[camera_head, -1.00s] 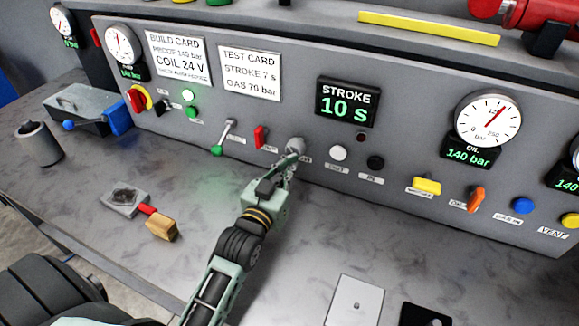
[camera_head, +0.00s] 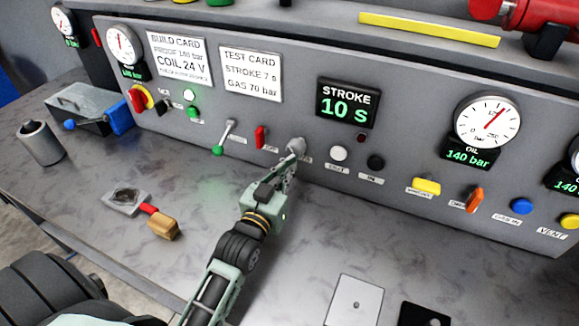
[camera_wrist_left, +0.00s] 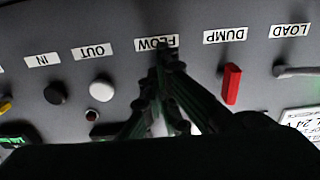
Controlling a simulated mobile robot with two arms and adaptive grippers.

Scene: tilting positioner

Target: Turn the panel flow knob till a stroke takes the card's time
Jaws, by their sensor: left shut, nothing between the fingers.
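The grey flow knob (camera_head: 296,146) sits on the panel front, right of the red dump lever. My left gripper (camera_head: 291,160) is shut, its fingertips at or just in front of the knob; I cannot tell whether they touch. In the left wrist view the fingertips (camera_wrist_left: 168,62) are together just below the upside-down FLOW label (camera_wrist_left: 157,43), and the knob is not clearly visible. The stroke display (camera_head: 346,103) reads 10 s. The test card (camera_head: 252,73) reads STROKE 7 s and GAS 70 bar. My right gripper is not in view.
The red dump lever (camera_head: 261,137) and the load lever (camera_head: 225,137) are left of the knob. A white button (camera_head: 339,153) and a black button (camera_head: 375,162) are to its right.

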